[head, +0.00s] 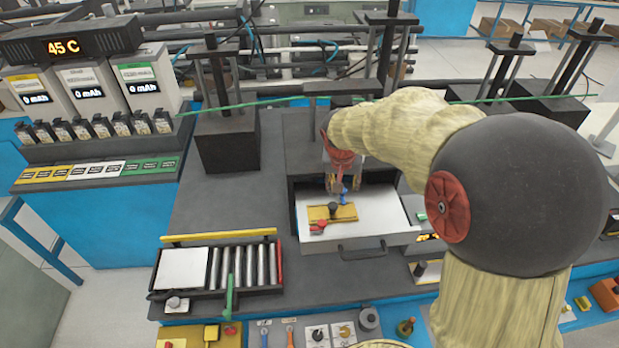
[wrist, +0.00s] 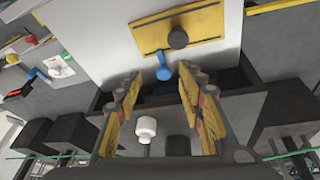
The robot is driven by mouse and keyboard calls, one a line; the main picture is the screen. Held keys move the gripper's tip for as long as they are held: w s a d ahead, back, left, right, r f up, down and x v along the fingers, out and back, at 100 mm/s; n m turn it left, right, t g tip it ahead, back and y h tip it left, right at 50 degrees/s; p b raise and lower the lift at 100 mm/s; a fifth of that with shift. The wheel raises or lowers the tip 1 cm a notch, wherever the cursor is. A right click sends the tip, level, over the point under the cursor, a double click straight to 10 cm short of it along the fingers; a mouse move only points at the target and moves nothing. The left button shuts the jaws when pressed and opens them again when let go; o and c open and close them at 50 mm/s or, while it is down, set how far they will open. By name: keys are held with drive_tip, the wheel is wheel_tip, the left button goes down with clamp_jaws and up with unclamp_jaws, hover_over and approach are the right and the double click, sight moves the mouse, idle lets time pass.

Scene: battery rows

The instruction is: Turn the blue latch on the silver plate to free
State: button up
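A pale silver-white plate (head: 375,205) lies in the open dark drawer in the middle of the bench. The blue latch (head: 344,194) is at the far edge of a yellow strip (head: 322,214) on that plate. The blue latch also shows in the wrist view (wrist: 163,68), just beyond my fingertips. A black knob (head: 333,208) stands on the strip, and a red latch (head: 318,228) is at its near edge. My gripper (head: 339,184) points down over the blue latch. In the wrist view its yellow-padded fingers (wrist: 158,80) are apart with nothing visibly gripped; contact is unclear.
The drawer handle (head: 362,250) faces front. A dark box with a post (head: 228,135) stands left. A tray of silver cylinders (head: 250,268) sits front left. A green cord (head: 265,103) runs behind. My arm hides the bench to the right.

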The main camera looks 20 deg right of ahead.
sight(343, 196)
drive_tip(key=shift+m+t, duration=0.4)
drive_tip(key=shift+m, duration=0.3)
drive_tip(key=shift+w+d+f, duration=0.35)
drive_tip(key=shift+w+f, duration=0.25)
drive_tip(key=shift+f, duration=0.35)
drive_tip(key=shift+w+d+f, duration=0.3)
drive_tip(key=shift+w+f, duration=0.35)
drive_tip(key=shift+f, duration=0.3)
drive_tip(key=shift+w+d+f, duration=0.35)
drive_tip(key=shift+w+f, duration=0.25)
drive_tip(key=shift+f, duration=0.35)
drive_tip(key=c, duration=0.3)
clamp_jaws()
